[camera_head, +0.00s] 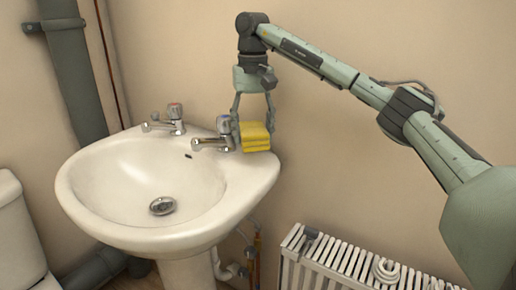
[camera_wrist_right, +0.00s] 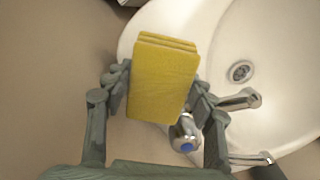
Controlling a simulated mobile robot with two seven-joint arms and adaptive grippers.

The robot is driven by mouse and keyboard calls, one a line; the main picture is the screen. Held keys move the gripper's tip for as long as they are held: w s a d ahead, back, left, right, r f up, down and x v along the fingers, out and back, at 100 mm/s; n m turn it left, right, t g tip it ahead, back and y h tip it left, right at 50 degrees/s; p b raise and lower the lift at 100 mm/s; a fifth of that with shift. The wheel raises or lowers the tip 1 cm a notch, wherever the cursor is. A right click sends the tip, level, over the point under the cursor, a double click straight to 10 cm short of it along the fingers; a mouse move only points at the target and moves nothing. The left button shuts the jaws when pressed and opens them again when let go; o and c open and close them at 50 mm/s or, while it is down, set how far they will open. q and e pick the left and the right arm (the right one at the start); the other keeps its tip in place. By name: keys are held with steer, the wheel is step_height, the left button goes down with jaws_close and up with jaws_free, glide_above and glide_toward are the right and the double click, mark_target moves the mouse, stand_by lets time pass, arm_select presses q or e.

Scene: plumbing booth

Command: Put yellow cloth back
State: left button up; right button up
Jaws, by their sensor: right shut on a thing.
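The yellow cloth (camera_head: 255,137) is a folded stack at the right back corner of the white sink (camera_head: 95,205), beside the right tap. My right gripper (camera_head: 254,128) points down with its fingers on both sides of the cloth, shut on it. In the right wrist view the cloth (camera_wrist_right: 162,80) lies between the two fingers (camera_wrist_right: 160,90), over the sink's rim. I cannot tell whether its underside touches the sink. My left gripper is not in view.
The right tap (camera_head: 215,138) stands just left of the cloth; its blue-marked top also shows in the right wrist view (camera_wrist_right: 186,135). A left tap (camera_head: 172,119) is farther along. A white radiator (camera_head: 345,265) is below right. The wall is close behind.

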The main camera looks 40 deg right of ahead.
mark_target(258, 160)
steer(key=shift+d+f, duration=0.35)
steer(key=shift+d, duration=0.2)
steer(key=shift+d+f, duration=0.15)
steer(key=shift+d, duration=0.05)
steer(key=shift+f, duration=0.25)
step_height(258, 160, down, 3)
steer(key=shift+f, duration=0.2)
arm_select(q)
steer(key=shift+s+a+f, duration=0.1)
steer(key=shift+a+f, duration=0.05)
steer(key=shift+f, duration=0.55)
arm_select(e)
steer(key=shift+f, duration=0.15)
steer(key=o, duration=1.1)
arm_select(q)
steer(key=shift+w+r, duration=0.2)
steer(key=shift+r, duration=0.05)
